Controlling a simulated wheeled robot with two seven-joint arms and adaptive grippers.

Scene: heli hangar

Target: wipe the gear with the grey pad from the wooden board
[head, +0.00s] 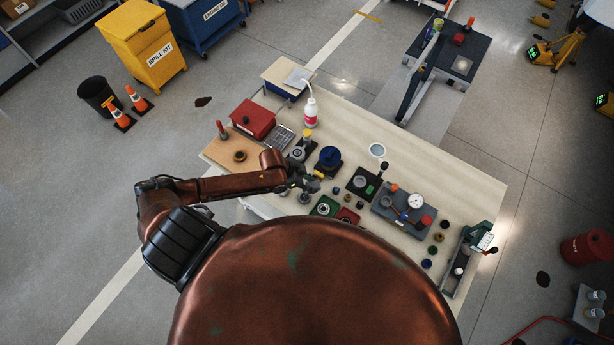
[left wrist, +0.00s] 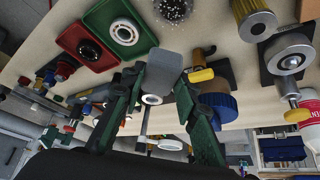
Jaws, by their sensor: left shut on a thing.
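My left gripper (head: 311,184) is above the front left part of the workbench. In the left wrist view its two green fingers (left wrist: 158,92) are closed on a grey pad (left wrist: 163,68), which sticks out beyond the fingertips. The gear (left wrist: 172,8) is a dark, toothed metal disc at the top edge of the left wrist view, apart from the pad. It also shows as a small grey disc in the head view (head: 305,199), close to the gripper. A brown wooden board (head: 218,152) lies at the bench's left end. My right gripper is not in view.
A green tray (head: 325,207) and a red tray (head: 347,216), each with a ring, sit right of the gear. A blue-capped part (head: 330,156) and a white bottle (head: 310,113) stand behind the gripper. A grey fixture plate (head: 404,206) lies farther right. The back right bench top is clear.

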